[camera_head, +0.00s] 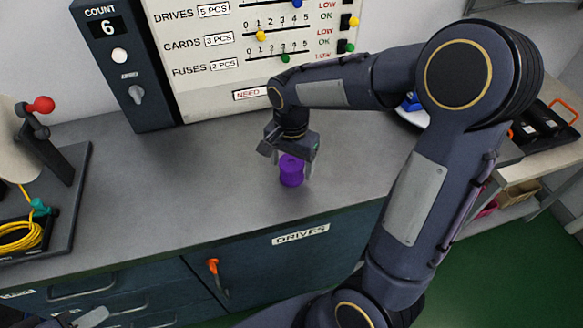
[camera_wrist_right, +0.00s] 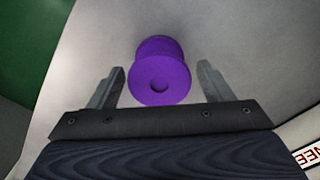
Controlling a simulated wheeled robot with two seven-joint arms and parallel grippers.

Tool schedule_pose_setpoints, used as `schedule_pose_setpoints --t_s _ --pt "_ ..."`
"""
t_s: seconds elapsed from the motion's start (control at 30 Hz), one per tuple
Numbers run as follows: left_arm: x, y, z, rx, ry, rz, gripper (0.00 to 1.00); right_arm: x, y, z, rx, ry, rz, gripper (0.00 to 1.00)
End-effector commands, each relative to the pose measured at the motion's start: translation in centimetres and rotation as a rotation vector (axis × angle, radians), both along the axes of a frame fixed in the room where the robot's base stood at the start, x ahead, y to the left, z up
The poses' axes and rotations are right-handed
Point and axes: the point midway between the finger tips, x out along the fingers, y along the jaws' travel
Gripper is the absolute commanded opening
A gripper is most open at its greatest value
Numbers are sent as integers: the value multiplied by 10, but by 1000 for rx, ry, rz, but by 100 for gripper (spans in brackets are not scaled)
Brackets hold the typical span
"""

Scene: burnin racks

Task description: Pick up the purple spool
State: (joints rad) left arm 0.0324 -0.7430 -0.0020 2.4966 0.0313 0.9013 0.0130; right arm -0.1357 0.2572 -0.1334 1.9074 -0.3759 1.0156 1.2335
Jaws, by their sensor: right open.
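The purple spool (camera_head: 291,172) stands upright on the grey workbench near its front edge, above the DRIVES label. My right gripper (camera_head: 289,160) is directly over it, with its fingers reaching down around it. In the right wrist view the spool (camera_wrist_right: 160,72) lies between the two open fingers of the gripper (camera_wrist_right: 161,67). A gap shows on each side, so neither finger visibly touches it. Part of what seems to be my left gripper (camera_head: 88,318) shows at the bottom left corner. Its jaws cannot be made out.
A panel (camera_head: 215,60) with coloured sliders and a dark COUNT box (camera_head: 122,65) stand behind. A dark stand (camera_head: 65,190) with a yellow cable coil (camera_head: 20,236) is at the left. The bench between the stand and the spool is clear.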

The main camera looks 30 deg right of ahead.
Motion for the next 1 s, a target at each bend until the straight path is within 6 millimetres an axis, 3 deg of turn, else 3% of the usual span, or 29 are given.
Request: schedule_pose_setpoints --t_s 0.1,0.37,0.7,1.0 --pt "0 0 0 0 0 0 36 0 0 -11 0 1 -1 73" --pt "0 0 0 0 0 0 36 0 0 -13 1 -2 0 72" --pt "0 0 0 0 0 0 36 0 0 -13 1 -2 0 29" --pt "0 0 0 0 0 0 36 0 0 -10 2 -3 0 28"
